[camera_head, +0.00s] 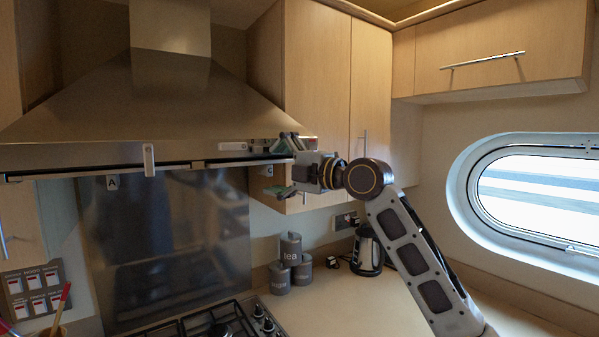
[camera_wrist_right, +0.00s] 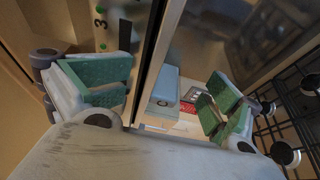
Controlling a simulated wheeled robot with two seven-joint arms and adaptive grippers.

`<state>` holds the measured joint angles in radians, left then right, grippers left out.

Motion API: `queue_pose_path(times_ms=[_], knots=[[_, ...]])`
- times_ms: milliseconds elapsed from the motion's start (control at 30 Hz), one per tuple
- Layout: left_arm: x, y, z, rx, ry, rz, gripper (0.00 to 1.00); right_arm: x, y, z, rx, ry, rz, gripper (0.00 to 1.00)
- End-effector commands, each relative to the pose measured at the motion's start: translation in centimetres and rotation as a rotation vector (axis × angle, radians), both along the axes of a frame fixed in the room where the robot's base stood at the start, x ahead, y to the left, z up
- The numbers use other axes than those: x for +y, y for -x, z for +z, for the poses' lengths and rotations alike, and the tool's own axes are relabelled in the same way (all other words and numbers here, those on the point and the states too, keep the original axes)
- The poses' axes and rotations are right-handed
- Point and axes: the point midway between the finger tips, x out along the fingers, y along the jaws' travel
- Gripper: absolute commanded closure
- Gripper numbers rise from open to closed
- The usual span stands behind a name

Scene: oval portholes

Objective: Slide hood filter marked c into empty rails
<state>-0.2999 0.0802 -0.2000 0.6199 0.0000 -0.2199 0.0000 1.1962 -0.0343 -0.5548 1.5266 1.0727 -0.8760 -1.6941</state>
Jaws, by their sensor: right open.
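The range hood (camera_head: 110,100) fills the upper left of the head view, with a thin dark rail strip (camera_head: 90,172) under its front edge. A label A hangs below that edge at left. I cannot make out a filter marked c in either view. My right gripper (camera_head: 279,167) is at the hood's right front corner, one finger above the edge and one below. In the wrist view its green pads (camera_wrist_right: 165,92) stand apart, with a metal edge (camera_wrist_right: 158,50) running between them; I cannot tell whether they touch it. My left gripper is out of view.
A gas hob (camera_head: 220,325) lies below the hood. Grey canisters (camera_head: 291,250) and a kettle (camera_head: 367,250) stand on the counter (camera_head: 335,300). Wall cabinets (camera_head: 318,80) close in behind my gripper. An oval porthole (camera_head: 535,195) is at right.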

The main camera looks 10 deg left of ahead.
Motion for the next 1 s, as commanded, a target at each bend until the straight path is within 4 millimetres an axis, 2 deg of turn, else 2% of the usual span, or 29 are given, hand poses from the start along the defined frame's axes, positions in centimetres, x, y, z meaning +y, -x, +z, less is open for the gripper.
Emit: queue_pose_path(times_ms=[600, 1000], knots=[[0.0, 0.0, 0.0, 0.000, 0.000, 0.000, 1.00, -5.9, 3.2, -0.5, 0.002, 0.008, 0.007, 0.06], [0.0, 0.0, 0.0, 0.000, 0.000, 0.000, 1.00, -6.8, 3.8, -0.6, 0.004, 0.009, 0.009, 0.06]])
